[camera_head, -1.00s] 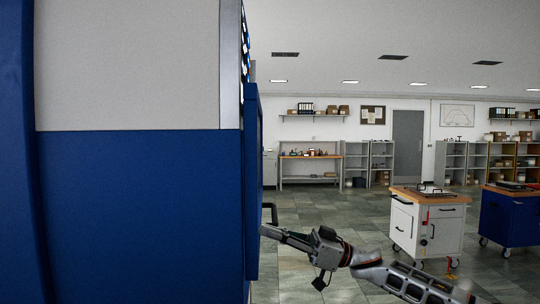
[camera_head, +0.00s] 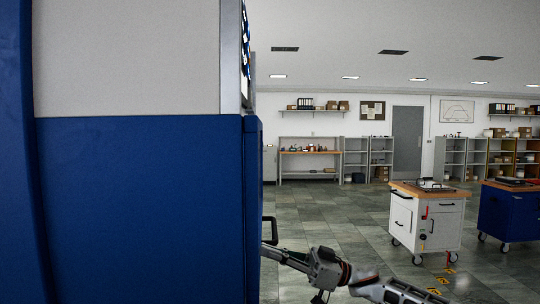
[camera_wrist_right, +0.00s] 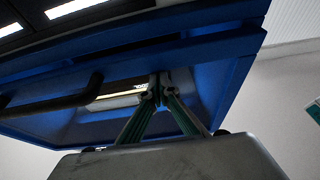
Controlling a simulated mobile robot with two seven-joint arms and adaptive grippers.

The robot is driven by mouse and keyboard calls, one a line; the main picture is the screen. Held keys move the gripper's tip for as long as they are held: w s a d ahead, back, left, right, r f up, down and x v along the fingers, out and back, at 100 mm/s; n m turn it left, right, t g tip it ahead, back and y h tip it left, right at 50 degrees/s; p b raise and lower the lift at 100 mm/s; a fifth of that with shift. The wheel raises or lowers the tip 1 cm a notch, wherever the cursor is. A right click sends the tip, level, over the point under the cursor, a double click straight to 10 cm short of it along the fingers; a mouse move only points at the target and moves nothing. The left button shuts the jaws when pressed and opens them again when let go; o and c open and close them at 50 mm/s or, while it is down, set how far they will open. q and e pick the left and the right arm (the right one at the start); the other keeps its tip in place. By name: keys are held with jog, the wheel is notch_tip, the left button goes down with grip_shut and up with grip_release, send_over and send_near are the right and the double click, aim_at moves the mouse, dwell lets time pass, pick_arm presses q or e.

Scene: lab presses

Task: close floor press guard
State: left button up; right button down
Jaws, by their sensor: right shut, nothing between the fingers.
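The press's blue guard (camera_head: 253,190) shows edge-on at the right side of the press in the head view, with a black handle (camera_head: 271,230) on its outer face. In the right wrist view the blue guard (camera_wrist_right: 190,60) fills the upper part, and the dark handle bar (camera_wrist_right: 55,105) is at left. My right gripper (camera_head: 264,249) is just below the handle in the head view, at the guard's face. Its fingers (camera_wrist_right: 160,90) meet, empty, to the right of the handle bar. Whether the tips touch the guard I cannot tell. My left gripper is not in view.
The press body (camera_head: 135,205) fills the left of the head view. A white wheeled cabinet (camera_head: 428,222) and a blue one (camera_head: 507,214) stand at right. Shelves (camera_head: 365,158) line the back wall. The floor (camera_head: 330,215) between is clear.

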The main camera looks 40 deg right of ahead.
notch_tip(320, 180, up, 4)
jog(key=p, duration=0.4)
jog(key=b+v, duration=0.1)
jog(key=v, duration=0.9)
